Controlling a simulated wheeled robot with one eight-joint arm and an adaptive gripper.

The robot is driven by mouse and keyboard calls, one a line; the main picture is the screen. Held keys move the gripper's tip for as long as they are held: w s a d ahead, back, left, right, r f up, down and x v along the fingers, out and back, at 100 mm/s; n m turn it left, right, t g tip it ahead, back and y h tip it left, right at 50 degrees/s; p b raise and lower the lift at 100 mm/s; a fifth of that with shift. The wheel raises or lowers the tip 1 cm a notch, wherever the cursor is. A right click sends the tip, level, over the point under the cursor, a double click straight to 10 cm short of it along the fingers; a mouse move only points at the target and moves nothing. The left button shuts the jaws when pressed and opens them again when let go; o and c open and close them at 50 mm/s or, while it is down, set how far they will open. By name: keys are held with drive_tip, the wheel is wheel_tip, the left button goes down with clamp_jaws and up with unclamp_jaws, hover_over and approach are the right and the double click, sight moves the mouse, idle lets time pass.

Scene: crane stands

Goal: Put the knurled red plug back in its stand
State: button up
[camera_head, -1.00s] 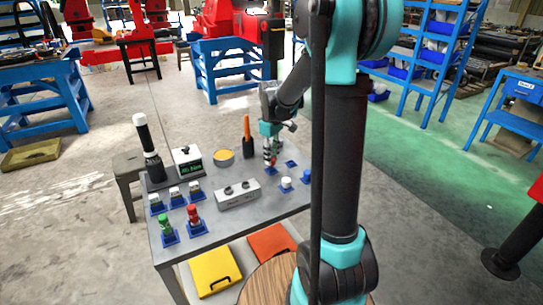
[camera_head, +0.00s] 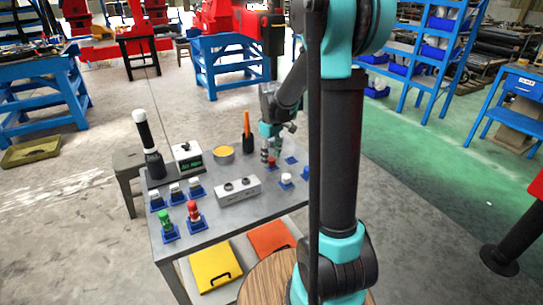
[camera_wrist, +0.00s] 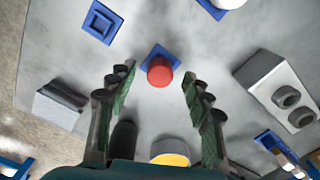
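The red plug (camera_wrist: 160,71) shows its round top in the wrist view, over a blue stand (camera_wrist: 148,54). It appears upright, seated in the stand; its knurling cannot be made out. In the head view the red plug (camera_head: 271,162) is a small red patch below my gripper (camera_head: 269,155). In the wrist view my gripper (camera_wrist: 158,84) is open, with one finger on each side of the plug and clear gaps between. The lower part of the plug is hidden under its top.
An empty blue stand (camera_wrist: 101,20) and a grey two-knob box (camera_wrist: 284,92) are nearby. A white-topped plug (camera_head: 286,180) stands in front. Another red plug (camera_head: 194,212) and a green one (camera_head: 166,223) stand at front left. A yellow-topped bowl (camera_head: 223,154) is left.

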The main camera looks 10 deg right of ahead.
sight(272, 159)
idle(0.3)
drive_tip(key=shift+r, duration=2.5)
drive_tip(key=shift+r, duration=0.1)
